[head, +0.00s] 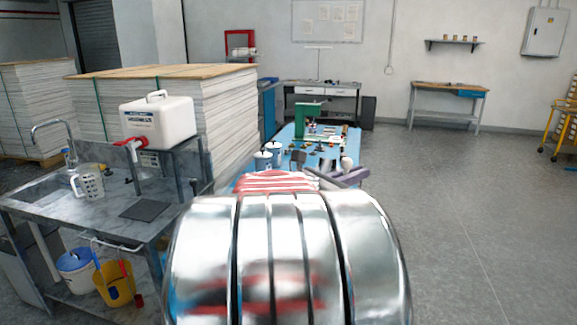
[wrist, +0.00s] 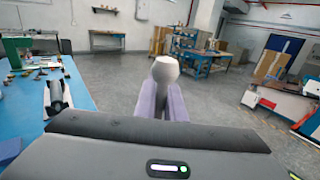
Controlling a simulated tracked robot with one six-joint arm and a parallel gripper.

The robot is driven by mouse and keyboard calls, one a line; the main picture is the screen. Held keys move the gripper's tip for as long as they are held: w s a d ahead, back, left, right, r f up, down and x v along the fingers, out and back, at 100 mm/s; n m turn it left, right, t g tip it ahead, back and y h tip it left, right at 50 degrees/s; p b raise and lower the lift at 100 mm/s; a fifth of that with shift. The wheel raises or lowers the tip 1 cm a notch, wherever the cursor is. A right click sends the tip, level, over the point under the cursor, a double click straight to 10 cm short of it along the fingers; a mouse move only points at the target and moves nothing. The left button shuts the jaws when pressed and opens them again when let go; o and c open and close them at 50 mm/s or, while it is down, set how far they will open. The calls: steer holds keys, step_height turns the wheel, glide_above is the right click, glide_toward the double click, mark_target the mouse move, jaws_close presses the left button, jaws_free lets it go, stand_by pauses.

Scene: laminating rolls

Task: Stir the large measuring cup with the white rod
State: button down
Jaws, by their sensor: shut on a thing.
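My gripper (wrist: 165,103) shows in the wrist view as two pale purple fingers. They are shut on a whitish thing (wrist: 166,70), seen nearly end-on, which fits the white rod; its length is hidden. In the head view my gripper (head: 345,178) is partly hidden behind my shiny arm, near the right edge of the blue table. A clear measuring cup (head: 92,184) with a handle stands upright on the sink counter at the left, far from my gripper. I cannot tell whether it is the large one.
The blue table (head: 287,143) carries white pots (head: 263,160), a green press (head: 308,112) and small parts. The steel sink counter (head: 105,220) holds a white canister (head: 158,120) with a red tap. Buckets (head: 115,283) stand below it.

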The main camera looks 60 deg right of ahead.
steer(key=w+a+f+n+t+h, duration=0.1)
steer(key=w+a+f+n+t, duration=0.1)
steer(key=w+a+f, duration=0.7)
steer(key=w+a+f+n+t, duration=0.1)
steer(key=w+a+f+t, duration=0.3)
steer(key=w, duration=0.9)
steer(key=w+a+f+n+t+h, duration=0.1)
steer(key=w+a+f+n, duration=0.1)
steer(key=w+a+f, duration=0.55)
steer(key=w+a+f+n+t+y, duration=0.1)
steer(key=w+a+f+n+t, duration=0.15)
steer(key=w+a+f, duration=0.45)
steer(key=w+a+f+n+t, duration=0.1)
steer(key=w+a+f+t, duration=0.35)
steer(key=a, duration=0.45)
steer(key=a+f+n+t+y, duration=0.1)
steer(key=a+f, duration=0.3)
steer(key=a, duration=0.5)
steer(key=w+a+f+n+t+y, duration=0.1)
steer(key=a+f+n+t+y, duration=0.1)
steer(key=a, duration=0.8)
steer(key=shift+w+f+n+t, duration=0.3)
steer(key=shift+f+n+t, duration=0.35)
steer(key=shift+f+t, duration=0.3)
